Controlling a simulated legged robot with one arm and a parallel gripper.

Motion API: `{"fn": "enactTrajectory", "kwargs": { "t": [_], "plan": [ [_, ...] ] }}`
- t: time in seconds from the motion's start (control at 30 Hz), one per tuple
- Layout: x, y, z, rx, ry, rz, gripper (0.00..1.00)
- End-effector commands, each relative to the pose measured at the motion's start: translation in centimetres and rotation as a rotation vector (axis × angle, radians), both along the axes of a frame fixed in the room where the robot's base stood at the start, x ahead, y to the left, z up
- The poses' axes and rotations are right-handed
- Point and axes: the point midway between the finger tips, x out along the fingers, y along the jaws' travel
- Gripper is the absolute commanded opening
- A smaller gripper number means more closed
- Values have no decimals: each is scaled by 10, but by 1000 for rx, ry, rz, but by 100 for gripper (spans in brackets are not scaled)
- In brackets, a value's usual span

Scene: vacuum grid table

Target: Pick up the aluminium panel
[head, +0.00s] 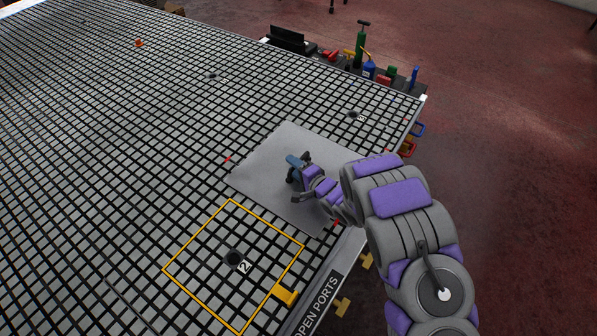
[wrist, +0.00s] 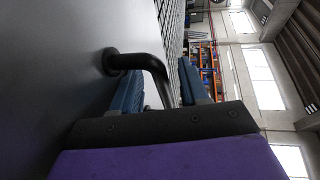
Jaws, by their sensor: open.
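The aluminium panel (head: 275,152) is a flat, light grey sheet lying on the grid table near its right edge. It fills the left of the wrist view (wrist: 50,70) as a smooth grey surface. A black bent handle (wrist: 150,64) stands out from the panel. My gripper (head: 298,168) is over the panel. In the wrist view its blue fingers (wrist: 160,72) are apart, with the handle running between them. I cannot tell whether either finger touches the handle. My arm and gripper hide part of the panel in the head view.
The grid table (head: 110,130) extends far left, mostly clear. A yellow square outline (head: 197,232) surrounds a dark port (head: 233,258) labelled 2, in front of the panel. A yellow lever (head: 285,294) sits at the edge. Tools and bottles (head: 368,68) stand along the back right edge.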

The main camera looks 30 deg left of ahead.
Motion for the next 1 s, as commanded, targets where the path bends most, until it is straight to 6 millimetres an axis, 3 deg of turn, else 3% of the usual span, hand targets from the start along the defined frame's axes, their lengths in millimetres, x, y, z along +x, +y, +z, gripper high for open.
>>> {"fn": "enactTrajectory", "kwargs": {
  "t": [0.2,0.67,1.0],
  "plan": [
    [0,1,0,-1,0,0,44],
    [0,0,0,-2,1,0,0],
    [0,0,-2,-3,2,0,0]
  ]
}}
